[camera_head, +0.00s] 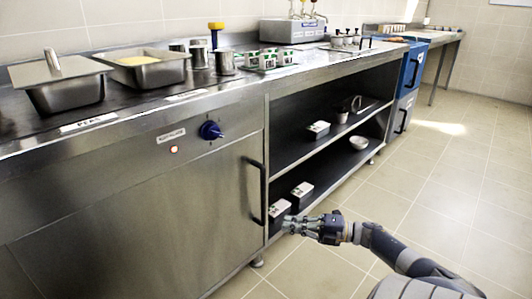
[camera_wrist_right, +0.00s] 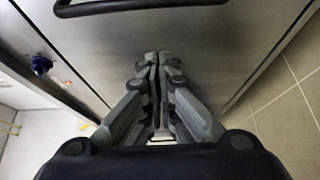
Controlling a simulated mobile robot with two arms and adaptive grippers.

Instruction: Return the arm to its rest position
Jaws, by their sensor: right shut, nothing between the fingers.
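My right gripper (camera_head: 290,224) reaches in from the lower right in the head view, in front of the counter's lower front near the open shelves. It is shut and empty. In the right wrist view its fingers (camera_wrist_right: 158,62) are together, with a steel cabinet door (camera_wrist_right: 215,45) beyond them and a dark bar handle (camera_wrist_right: 140,8) at the top. I cannot tell whether the fingertips touch anything. My left gripper does not show in either view.
The steel counter (camera_head: 95,125) runs along the wall with a lidded pan (camera_head: 65,90), an open pan (camera_head: 150,72) and several containers on top. A blue knob (camera_head: 211,130) and a door handle (camera_head: 254,190) stick out. Small boxes (camera_head: 302,190) sit on the shelves. Tiled floor (camera_head: 470,190) at right is clear.

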